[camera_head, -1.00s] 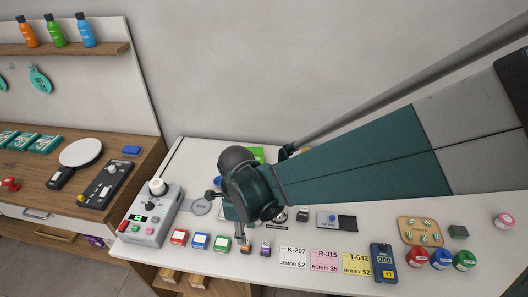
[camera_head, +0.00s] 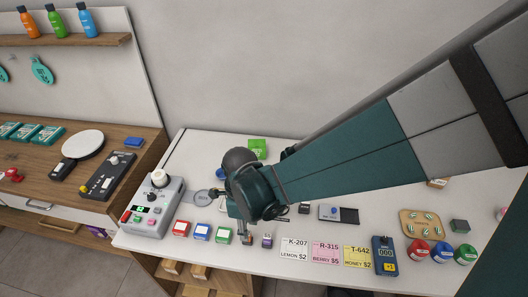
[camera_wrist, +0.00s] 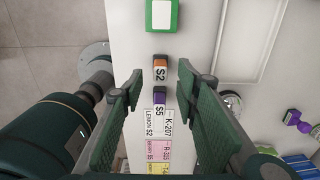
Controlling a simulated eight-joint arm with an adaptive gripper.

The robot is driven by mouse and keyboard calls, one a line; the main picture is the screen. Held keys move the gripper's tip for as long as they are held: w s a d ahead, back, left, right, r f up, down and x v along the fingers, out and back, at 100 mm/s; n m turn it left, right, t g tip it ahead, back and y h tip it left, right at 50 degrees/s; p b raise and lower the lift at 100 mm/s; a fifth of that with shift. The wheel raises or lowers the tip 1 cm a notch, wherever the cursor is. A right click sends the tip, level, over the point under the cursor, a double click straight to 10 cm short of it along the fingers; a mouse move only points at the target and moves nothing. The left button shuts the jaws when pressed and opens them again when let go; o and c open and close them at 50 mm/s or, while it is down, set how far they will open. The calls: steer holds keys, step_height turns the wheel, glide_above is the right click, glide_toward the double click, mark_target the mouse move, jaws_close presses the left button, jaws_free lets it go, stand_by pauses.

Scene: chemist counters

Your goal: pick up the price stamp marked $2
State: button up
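The orange price stamp marked $2 (camera_wrist: 160,70) shows in the wrist view on the white counter, between the fingertips of my gripper (camera_wrist: 161,82). My gripper is open, with a finger on each side and visible gaps. The purple stamp marked $5 (camera_wrist: 159,97) is just below the orange one in that view. In the head view my gripper (camera_head: 244,228) points down at the $2 stamp, which it partly hides. The purple stamp (camera_head: 267,241) stands just right of it.
A green-edged pad (camera_head: 223,235) lies left of the stamps. Price cards (camera_head: 295,249) lie to their right, followed by a blue numbered device (camera_head: 384,256). A grey machine (camera_head: 154,206) stands at the counter's left end. The counter's front edge is close by.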

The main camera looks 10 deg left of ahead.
steer(key=shift+f, duration=2.1)
steer(key=shift+c, duration=0.7)
jaws_close()
